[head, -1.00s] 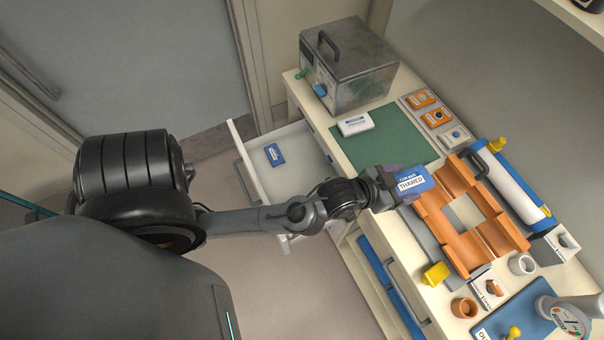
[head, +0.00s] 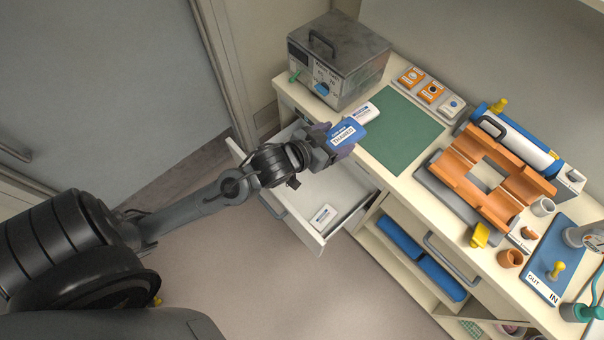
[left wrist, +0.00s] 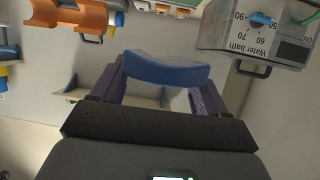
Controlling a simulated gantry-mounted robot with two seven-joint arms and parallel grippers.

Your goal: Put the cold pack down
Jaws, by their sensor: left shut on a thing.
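The blue cold pack (head: 347,133), labelled THAWED, is held at the end of my left gripper (head: 332,143). The gripper is shut on it, above the bench's front edge, between the green mat (head: 402,132) and the open drawer (head: 352,203). In the left wrist view, the pack (left wrist: 165,70) spans the gap between the two fingers. A white pack (head: 366,113) lies at the mat's left edge, just behind the held pack. Another white pack (head: 322,216) lies in the drawer's near end. My arm hides part of the drawer. My right gripper is out of view.
A metal water bath (head: 340,62) stands at the bench's far left. An orange cradle (head: 488,178) and a blue-and-white roll (head: 520,140) are to the right. Most of the green mat is clear.

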